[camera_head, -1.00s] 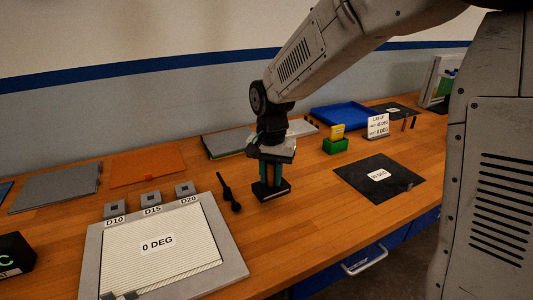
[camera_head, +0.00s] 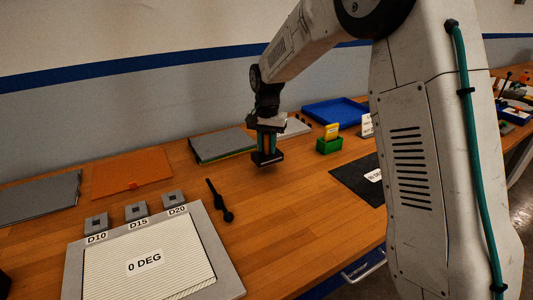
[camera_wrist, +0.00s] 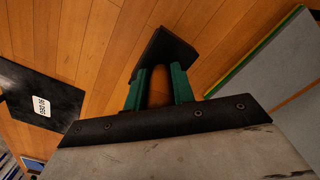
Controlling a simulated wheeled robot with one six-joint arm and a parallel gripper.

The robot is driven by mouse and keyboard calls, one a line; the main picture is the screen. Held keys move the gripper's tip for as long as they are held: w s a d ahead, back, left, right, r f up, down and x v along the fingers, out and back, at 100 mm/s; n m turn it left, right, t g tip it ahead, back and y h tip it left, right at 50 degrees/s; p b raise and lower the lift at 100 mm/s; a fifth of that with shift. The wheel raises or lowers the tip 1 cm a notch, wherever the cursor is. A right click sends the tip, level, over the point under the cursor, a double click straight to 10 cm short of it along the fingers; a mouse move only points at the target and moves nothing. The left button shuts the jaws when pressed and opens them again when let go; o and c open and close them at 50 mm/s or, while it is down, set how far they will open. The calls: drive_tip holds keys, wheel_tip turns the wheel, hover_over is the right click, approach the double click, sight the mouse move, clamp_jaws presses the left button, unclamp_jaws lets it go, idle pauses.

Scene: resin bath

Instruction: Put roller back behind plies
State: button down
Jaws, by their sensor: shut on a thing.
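My gripper (camera_head: 267,142) points down over the middle of the bench, its green fingers shut on the roller (camera_head: 267,158). In the wrist view the roller's brown handle (camera_wrist: 160,90) sits between the fingers, and its dark head (camera_wrist: 166,48) shows beyond the fingertips. The roller seems to be above the wood, but the gap is hard to judge. A pale ply marked 0 DEG (camera_head: 130,282) lies on the grey plate at the front left. A black ply (camera_head: 345,181) with a white label lies to the right, partly hidden by my arm; it also shows in the wrist view (camera_wrist: 60,97).
A black long-handled tool (camera_head: 220,200) lies left of my gripper. Behind are a grey pad with a green edge (camera_head: 222,144), an orange sheet (camera_head: 130,173), a green holder (camera_head: 329,146) and a blue tray (camera_head: 335,111). The wood in front of my gripper is clear.

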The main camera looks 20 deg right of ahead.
sight(267, 153)
drive_tip(key=shift+w+d+f, duration=0.2)
drive_tip(key=shift+w, duration=0.2)
drive_tip(key=shift+f, duration=1.6)
drive_tip(key=shift+f, duration=0.1)
drive_tip(key=c, duration=1.2)
unclamp_jaws()
drive_tip(key=shift+o, duration=0.2)
